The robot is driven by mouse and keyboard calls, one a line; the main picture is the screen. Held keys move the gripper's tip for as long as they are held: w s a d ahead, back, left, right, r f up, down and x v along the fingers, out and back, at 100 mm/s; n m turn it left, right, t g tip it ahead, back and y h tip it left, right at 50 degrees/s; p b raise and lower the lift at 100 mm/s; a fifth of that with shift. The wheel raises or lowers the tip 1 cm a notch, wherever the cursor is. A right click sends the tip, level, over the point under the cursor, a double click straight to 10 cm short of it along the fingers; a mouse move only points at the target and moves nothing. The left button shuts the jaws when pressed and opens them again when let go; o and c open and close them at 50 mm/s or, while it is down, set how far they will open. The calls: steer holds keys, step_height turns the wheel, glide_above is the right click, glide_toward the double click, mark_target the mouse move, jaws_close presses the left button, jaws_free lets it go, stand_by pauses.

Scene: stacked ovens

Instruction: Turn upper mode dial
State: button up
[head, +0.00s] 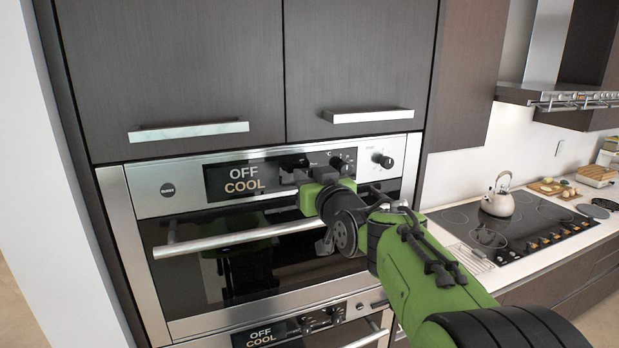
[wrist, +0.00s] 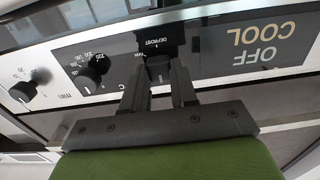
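The upper oven's display (head: 245,180) reads OFF and COOL; it also shows upside down in the wrist view (wrist: 262,45). My gripper (head: 293,170) is at the control panel, just right of the display, and hides the mode dial in the head view. In the wrist view my gripper's two dark fingers (wrist: 161,68) stand apart at the panel below the DEFROST label. The dark upper mode dial (wrist: 160,74) shows only partly between them. I cannot tell whether the fingers press on it.
The upper temperature dial (wrist: 89,75) is close beside my gripper, with a timer dial (wrist: 28,91) farther along. The oven handle (head: 215,240) runs below. Cabinet handles (head: 368,116) jut out above. A second oven's display (head: 270,337) is below, and a cooktop (head: 500,222) is at right.

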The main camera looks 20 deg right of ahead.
jaws_close()
steer(key=shift+f, duration=0.1)
steer(key=m+b, duration=0.3)
steer(key=m, duration=0.1)
steer(key=shift+f+m, duration=0.1)
steer(key=shift+m, duration=0.2)
steer(key=m+b, duration=0.1)
steer(key=m, duration=0.2)
steer(key=shift+m, duration=0.4)
steer(key=m+b, duration=0.1)
steer(key=m, duration=0.2)
steer(key=shift+d+m, duration=0.1)
steer(key=shift+m, duration=0.2)
steer(key=m, duration=1.1)
steer(key=shift+f+m, duration=0.1)
steer(key=shift+m, duration=0.2)
